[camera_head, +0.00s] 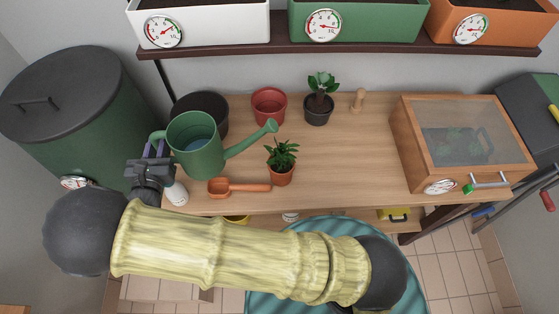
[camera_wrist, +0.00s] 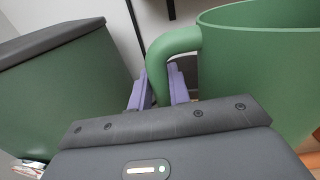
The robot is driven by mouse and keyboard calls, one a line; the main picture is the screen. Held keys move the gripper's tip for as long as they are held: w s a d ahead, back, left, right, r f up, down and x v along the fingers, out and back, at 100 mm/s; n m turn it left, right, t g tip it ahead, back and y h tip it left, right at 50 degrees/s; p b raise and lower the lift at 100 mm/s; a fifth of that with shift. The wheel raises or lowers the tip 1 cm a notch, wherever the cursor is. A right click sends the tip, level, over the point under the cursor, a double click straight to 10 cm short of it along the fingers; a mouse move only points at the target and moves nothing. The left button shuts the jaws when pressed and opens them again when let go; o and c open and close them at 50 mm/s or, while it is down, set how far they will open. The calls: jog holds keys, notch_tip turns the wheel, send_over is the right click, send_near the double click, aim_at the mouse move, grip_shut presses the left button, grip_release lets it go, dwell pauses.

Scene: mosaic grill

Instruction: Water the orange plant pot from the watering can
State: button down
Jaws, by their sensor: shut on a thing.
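The green watering can (camera_head: 204,160) is upright at the left end of the wooden table, with bluish water showing inside and its spout pointing right. My gripper (camera_wrist: 160,90) is shut on the can's green handle (camera_wrist: 172,42), with one purple finger on each side. In the head view my gripper (camera_head: 155,150) is at the can's left. I cannot tell whether the can's base touches the table. A small orange pot (camera_head: 281,176) with a leafy plant stands right of the can, below the spout's tip. An orange planter box (camera_head: 500,28) with a dial is on the shelf at upper right.
An orange trowel (camera_head: 240,188) lies before the can, near a white bottle (camera_head: 176,193). Behind are a black pot (camera_head: 203,104), a red pot (camera_head: 268,105) and a dark potted plant (camera_head: 318,108). White (camera_head: 205,28) and green (camera_head: 375,24) planters share the shelf. A wooden box (camera_head: 412,150) stands right.

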aim_at(152, 138)
jog(key=shift+r, duration=0.1)
jog(key=shift+r+p, duration=1.4)
jog(key=shift+r, duration=0.7)
